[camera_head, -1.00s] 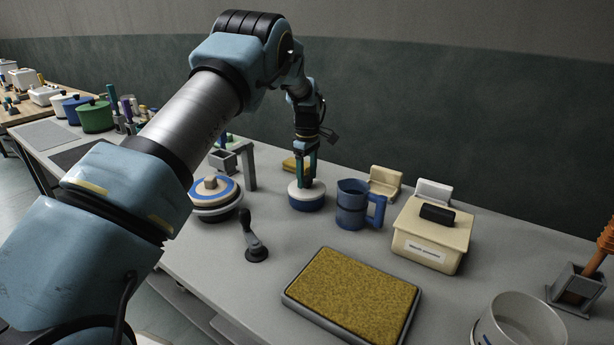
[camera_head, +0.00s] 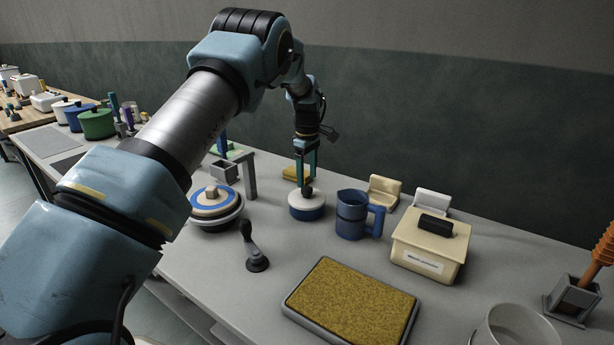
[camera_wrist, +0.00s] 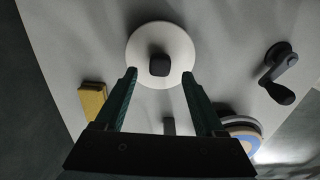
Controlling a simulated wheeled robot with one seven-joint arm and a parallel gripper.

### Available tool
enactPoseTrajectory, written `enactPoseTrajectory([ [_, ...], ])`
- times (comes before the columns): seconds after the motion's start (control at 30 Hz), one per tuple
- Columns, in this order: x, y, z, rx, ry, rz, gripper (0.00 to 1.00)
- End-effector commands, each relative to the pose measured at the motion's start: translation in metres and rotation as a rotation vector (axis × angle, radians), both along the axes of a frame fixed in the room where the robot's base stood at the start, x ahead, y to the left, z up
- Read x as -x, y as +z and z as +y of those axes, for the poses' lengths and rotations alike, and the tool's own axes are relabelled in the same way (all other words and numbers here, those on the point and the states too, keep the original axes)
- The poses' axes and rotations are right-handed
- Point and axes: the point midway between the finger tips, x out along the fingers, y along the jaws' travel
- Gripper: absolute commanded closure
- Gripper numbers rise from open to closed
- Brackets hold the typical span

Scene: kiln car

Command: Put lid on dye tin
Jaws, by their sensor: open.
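A short round blue tin (camera_head: 308,212), which I take to be the dye tin, stands on the grey table. A white round lid (camera_head: 297,199) with a dark knob (camera_head: 307,191) sits on top of it and looks level. In the wrist view the white lid (camera_wrist: 142,48) shows from above as a full disc with its dark knob (camera_wrist: 159,65) near the middle, and it hides the tin below. My gripper (camera_head: 306,176) is open just above the lid, with its green fingers apart on either side of the knob. Nothing is held between them.
A blue jug (camera_head: 351,216) stands close on the right, with a cream box (camera_head: 428,248) beyond it. A blue-ringed round pot (camera_head: 216,208) and a dark crank handle (camera_head: 254,256) are on the left. A yellow-filled tray (camera_head: 350,298) lies in front.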

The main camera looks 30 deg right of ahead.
Motion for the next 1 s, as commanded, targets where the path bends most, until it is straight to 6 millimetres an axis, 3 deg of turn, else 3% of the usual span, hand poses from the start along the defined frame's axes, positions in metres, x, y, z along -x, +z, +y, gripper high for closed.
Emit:
enactPoseTrajectory([
  [1.0,0.0,0.039,0.0,0.0,0.0,0.0,0.29],
])
